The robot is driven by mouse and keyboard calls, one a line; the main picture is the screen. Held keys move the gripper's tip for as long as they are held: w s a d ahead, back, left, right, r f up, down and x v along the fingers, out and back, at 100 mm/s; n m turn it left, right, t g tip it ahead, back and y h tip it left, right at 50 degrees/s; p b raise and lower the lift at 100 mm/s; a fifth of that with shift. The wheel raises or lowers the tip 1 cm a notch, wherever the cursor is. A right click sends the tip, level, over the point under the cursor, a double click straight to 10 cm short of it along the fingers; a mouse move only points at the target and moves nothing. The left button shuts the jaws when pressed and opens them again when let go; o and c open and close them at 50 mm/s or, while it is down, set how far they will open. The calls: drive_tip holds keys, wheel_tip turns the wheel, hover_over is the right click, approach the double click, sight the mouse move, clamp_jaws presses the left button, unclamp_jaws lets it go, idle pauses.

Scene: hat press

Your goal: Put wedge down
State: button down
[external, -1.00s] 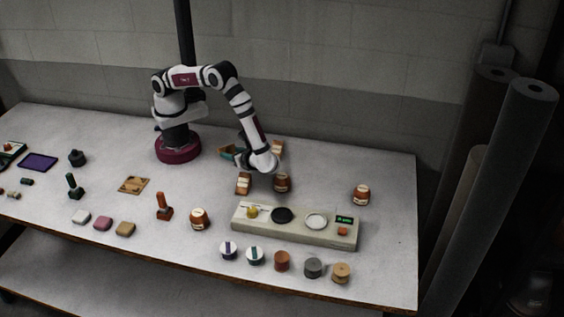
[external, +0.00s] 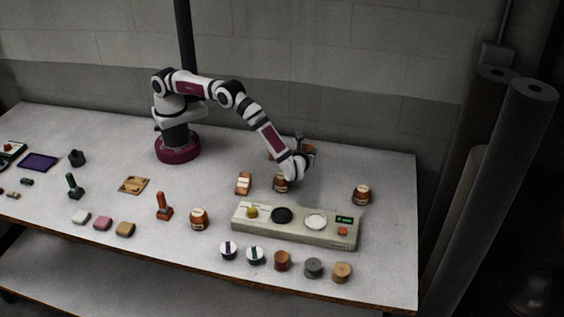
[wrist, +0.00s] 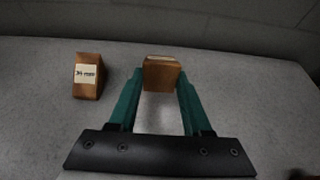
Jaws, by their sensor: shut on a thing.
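My gripper (wrist: 161,77) has its green fingers shut on a wooden wedge (wrist: 162,73), one finger on each side. In the external view my gripper (external: 304,147) is at the back right of the bench, and the held wedge (external: 309,149) is partly hidden behind my wrist. I cannot tell whether the wedge touches the bench. A second wedge (wrist: 88,75) with a white size label stands on the bench to the left, apart from the gripper; it also shows in the external view (external: 275,151). A third wedge (external: 243,183) stands nearer the front.
A brown jar (external: 281,182) stands just in front of my wrist, and another jar (external: 362,194) stands to the right. A long pale console (external: 295,232) with round pads lies in front. The bench (external: 385,165) is clear at the back right.

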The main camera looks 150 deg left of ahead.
drive_tip(key=shift+s+a+f, duration=0.1)
drive_tip(key=shift+a+f, duration=0.15)
drive_tip(key=shift+f, duration=0.9)
drive_tip(key=shift+s+a+f, duration=0.1)
drive_tip(key=shift+a+f, duration=0.1)
drive_tip(key=shift+f, duration=0.95)
drive_tip(key=shift+c, duration=1.7)
unclamp_jaws()
drive_tip(key=shift+f, duration=0.1)
